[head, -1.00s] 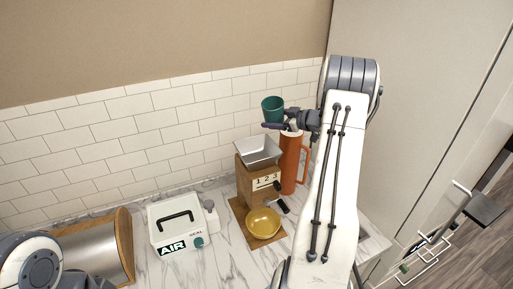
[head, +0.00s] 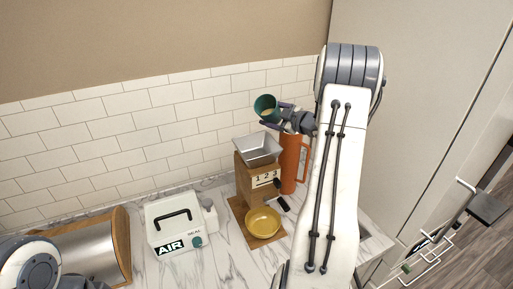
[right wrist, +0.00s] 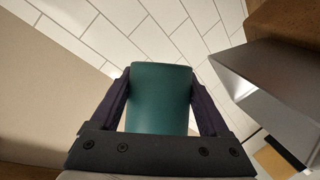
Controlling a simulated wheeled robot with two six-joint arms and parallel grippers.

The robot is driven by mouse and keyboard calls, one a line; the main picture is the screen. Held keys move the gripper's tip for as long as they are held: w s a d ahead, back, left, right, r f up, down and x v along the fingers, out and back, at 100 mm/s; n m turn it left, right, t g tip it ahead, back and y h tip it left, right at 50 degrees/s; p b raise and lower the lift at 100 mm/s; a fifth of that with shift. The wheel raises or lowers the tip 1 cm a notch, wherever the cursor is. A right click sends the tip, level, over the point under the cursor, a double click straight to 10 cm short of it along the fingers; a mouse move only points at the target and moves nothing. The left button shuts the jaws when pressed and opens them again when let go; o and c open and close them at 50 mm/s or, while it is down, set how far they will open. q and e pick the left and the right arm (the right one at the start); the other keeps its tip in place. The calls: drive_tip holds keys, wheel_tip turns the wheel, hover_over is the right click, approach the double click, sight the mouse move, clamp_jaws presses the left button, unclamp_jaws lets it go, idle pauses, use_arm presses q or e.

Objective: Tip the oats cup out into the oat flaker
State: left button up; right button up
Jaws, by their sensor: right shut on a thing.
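The oats cup (head: 262,106) is a teal cup, tilted with its mouth partly toward the head camera; pale contents show inside. My right gripper (head: 276,115) is shut on it and holds it in the air above the oat flaker. The right wrist view shows the teal cup (right wrist: 160,98) between the two dark fingers (right wrist: 158,105). The oat flaker (head: 248,182) is a wooden box with a square metal hopper (head: 258,148) on top and a dial marked with numbers. The hopper's edge also shows at the right in the right wrist view (right wrist: 270,90). My left gripper is not visible.
A yellow bowl (head: 263,223) sits on the wooden base before the flaker. An orange pitcher (head: 291,160) stands close behind it to the right. A white box marked AIR (head: 174,225) and a wood-sided bread bin (head: 92,250) are to the left. A tiled wall is behind.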

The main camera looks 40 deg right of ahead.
drive_tip(key=shift+r+n+b, duration=0.15)
drive_tip(key=shift+n+b, duration=0.15)
drive_tip(key=shift+b, duration=0.25)
drive_tip(key=shift+r, duration=0.1)
drive_tip(key=shift+d+n+t+h+b, duration=0.1)
drive_tip(key=shift+n+t+h+b, duration=0.4)
drive_tip(key=shift+b, duration=1.7)
drive_tip(key=shift+f+n+t+b, duration=0.3)
drive_tip(key=shift+n+b, duration=0.6)
drive_tip(key=shift+b, duration=0.75)
drive_tip(key=shift+f+n+t+b, duration=0.15)
drive_tip(key=shift+n+t+b, duration=0.25)
drive_tip(key=shift+n+b, duration=0.9)
drive_tip(key=shift+s+a+r+n+t+b, duration=0.1)
drive_tip(key=shift+a+r+n+t+b, duration=0.2)
drive_tip(key=shift+b, duration=0.45)
drive_tip(key=shift+s+a+r+n+b, duration=0.1)
drive_tip(key=shift+a+r+b, duration=0.25)
drive_tip(key=shift+b, duration=0.35)
